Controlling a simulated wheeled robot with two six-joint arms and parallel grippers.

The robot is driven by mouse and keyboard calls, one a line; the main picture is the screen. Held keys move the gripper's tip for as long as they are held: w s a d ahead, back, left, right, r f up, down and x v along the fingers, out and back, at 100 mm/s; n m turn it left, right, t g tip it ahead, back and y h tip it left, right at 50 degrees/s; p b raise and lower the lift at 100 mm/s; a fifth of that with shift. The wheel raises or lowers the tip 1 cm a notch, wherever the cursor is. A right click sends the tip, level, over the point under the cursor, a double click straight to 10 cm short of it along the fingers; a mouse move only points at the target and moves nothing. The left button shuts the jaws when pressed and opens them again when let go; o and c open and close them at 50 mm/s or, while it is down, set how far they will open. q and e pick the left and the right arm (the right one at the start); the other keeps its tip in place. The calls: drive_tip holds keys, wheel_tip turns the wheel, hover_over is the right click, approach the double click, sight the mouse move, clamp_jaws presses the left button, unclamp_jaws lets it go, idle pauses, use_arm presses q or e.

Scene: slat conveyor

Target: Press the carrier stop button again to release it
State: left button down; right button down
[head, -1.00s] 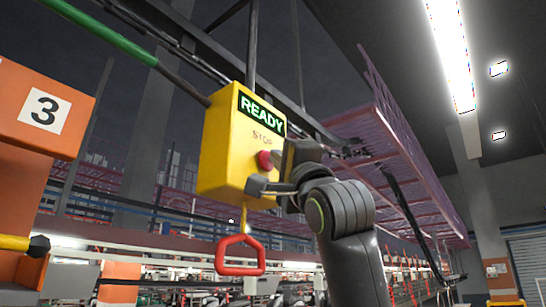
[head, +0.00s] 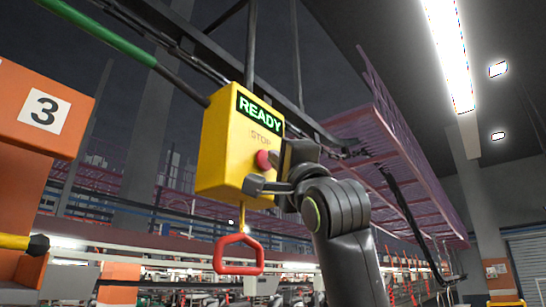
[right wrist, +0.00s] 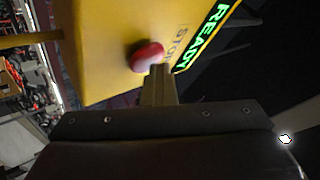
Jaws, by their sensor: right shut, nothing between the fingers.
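A yellow control box (head: 222,150) hangs from a dark pole, with a lit green READY sign (head: 260,114) and the word STOP on its face. The red stop button (head: 263,159) sits below the lettering; it also shows in the right wrist view (right wrist: 147,56). My right gripper (head: 262,184) is shut and empty, in front of the box's lower right part. In the right wrist view my fingers (right wrist: 158,72) end right by the button's edge; I cannot tell whether they touch it. My left gripper is not in view.
A red loop handle (head: 239,254) hangs on a cord under the box. An orange post with a number 3 plate (head: 45,111) stands at the left. A green and black bar (head: 105,32) runs to the box from the upper left. A purple mesh guard (head: 375,150) is behind my right arm.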

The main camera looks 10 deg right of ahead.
drive_tip(key=s+d+b, duration=0.1)
drive_tip(key=s, duration=0.1)
drive_tip(key=s+d+b, duration=0.2)
drive_tip(key=shift+d, duration=0.1)
idle(0.3)
drive_tip(key=shift+s, duration=0.1)
